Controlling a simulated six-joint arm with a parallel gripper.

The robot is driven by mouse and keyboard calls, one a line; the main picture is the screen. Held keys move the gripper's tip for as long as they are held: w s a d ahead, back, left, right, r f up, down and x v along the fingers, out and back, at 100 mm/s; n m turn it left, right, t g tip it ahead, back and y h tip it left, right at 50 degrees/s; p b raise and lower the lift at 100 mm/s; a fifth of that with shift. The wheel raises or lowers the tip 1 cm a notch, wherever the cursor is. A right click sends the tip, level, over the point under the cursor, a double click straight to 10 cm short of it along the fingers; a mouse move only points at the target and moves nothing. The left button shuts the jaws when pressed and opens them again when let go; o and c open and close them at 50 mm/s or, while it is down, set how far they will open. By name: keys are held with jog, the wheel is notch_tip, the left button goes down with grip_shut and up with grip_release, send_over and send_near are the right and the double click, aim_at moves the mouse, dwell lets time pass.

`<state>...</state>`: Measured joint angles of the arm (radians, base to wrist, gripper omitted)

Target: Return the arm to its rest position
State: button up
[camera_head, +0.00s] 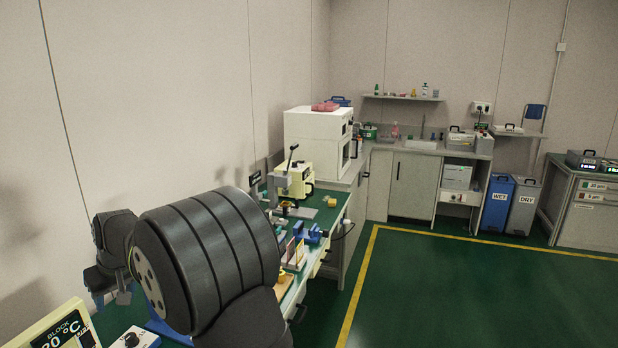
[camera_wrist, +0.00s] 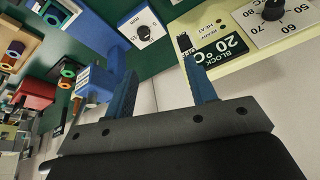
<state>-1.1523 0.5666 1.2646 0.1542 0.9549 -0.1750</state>
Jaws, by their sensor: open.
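My gripper (camera_head: 110,292) hangs at the lower left of the head view, over the near end of the green bench. My dark arm crosses the foreground beside it. In the wrist view my gripper (camera_wrist: 160,66) shows two blue fingers spread well apart, with nothing between them. The fingers appear over the gap between a blue-sided box with a dial (camera_wrist: 143,30) and a pale yellow unit with a "20 °C" display (camera_wrist: 222,48). No contact with either is clear.
A blue fixture (camera_wrist: 92,82) shows beside the left finger. A red part (camera_wrist: 36,94) and several coloured rings lie further left. In the head view a lever press (camera_head: 292,180) and a blue vise (camera_head: 312,235) stand along the bench. The green floor (camera_head: 460,290) at right is clear.

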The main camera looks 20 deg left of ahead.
notch_tip(320, 180, down, 12)
jog(key=m+g+y, duration=0.5)
jog(key=m+g, duration=0.1)
jog(key=m, duration=1.1)
jog(key=w+d+f+m+t+y, duration=0.5)
jog(key=w+m, duration=0.3)
jog(key=m, duration=0.6)
jog(key=shift+g+h, duration=0.3)
jog(key=shift+h, duration=0.2)
jog(key=x, duration=0.4)
jog(key=f+x, duration=0.1)
jog(key=x, duration=0.3)
jog(key=shift+w+d, duration=0.2)
jog(key=shift+a+f+m, duration=0.15)
jog(key=shift+a+m, duration=0.15)
jog(key=shift+a, duration=0.25)
